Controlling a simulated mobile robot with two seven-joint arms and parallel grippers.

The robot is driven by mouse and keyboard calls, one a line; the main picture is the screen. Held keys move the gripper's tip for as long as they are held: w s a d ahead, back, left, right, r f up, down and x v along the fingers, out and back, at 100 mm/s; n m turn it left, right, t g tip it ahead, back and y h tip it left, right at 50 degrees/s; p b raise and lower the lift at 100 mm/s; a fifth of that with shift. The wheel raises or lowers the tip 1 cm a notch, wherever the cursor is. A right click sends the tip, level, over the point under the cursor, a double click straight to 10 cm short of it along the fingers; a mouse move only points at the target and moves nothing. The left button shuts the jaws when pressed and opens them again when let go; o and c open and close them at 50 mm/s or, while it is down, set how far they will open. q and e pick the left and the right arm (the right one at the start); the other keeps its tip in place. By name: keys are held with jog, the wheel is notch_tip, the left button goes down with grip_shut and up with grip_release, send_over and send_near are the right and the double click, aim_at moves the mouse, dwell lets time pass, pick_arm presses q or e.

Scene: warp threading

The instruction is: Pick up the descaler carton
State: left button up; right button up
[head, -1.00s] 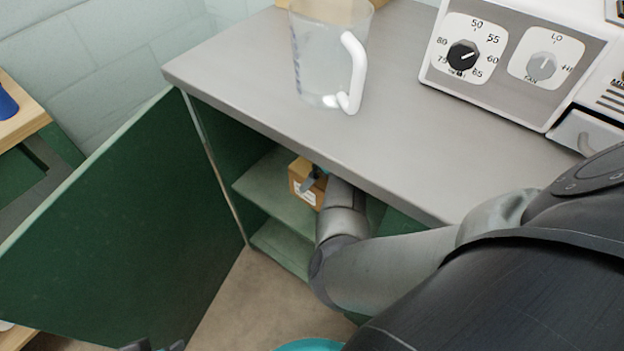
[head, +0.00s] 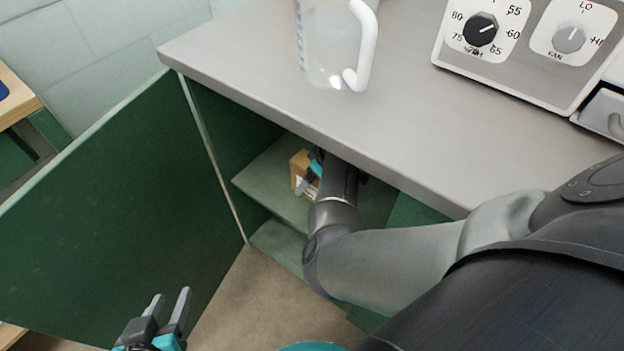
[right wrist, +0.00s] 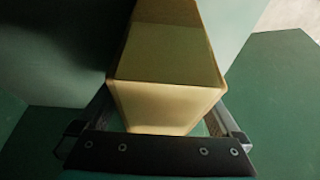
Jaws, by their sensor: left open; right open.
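The descaler carton (head: 298,166) is a small brown box with a pale label, on the shelf inside the green cabinet, partly hidden by my right gripper. In the right wrist view the carton (right wrist: 165,90) fills the middle, its near end between the two open fingers. My right gripper (right wrist: 158,125) shows a gap beside the carton on at least one side; contact on the other is unclear. In the head view the right gripper (head: 312,178) is partly hidden under the countertop edge. My left gripper (head: 170,298) is open and empty at the lower left, in front of the cabinet.
The grey countertop (head: 440,120) overhangs the shelf (head: 270,185). The open green door (head: 110,210) stands to the left. A clear jug (head: 335,45) and a control box with dials (head: 525,45) stand on top. Floor shows below.

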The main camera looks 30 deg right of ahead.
pick_arm(q)
jog(key=shift+w+d+r+t+h, duration=0.1)
jog(key=shift+w+d+t+h, duration=0.05)
jog(key=shift+d+t+h, duration=0.2)
pick_arm(e)
jog(key=shift+w+f, duration=0.15)
jog(key=shift+f, duration=0.05)
jog(key=shift+c, duration=0.2)
grip_shut()
dwell(0.4)
jog(key=shift+a, duration=0.1)
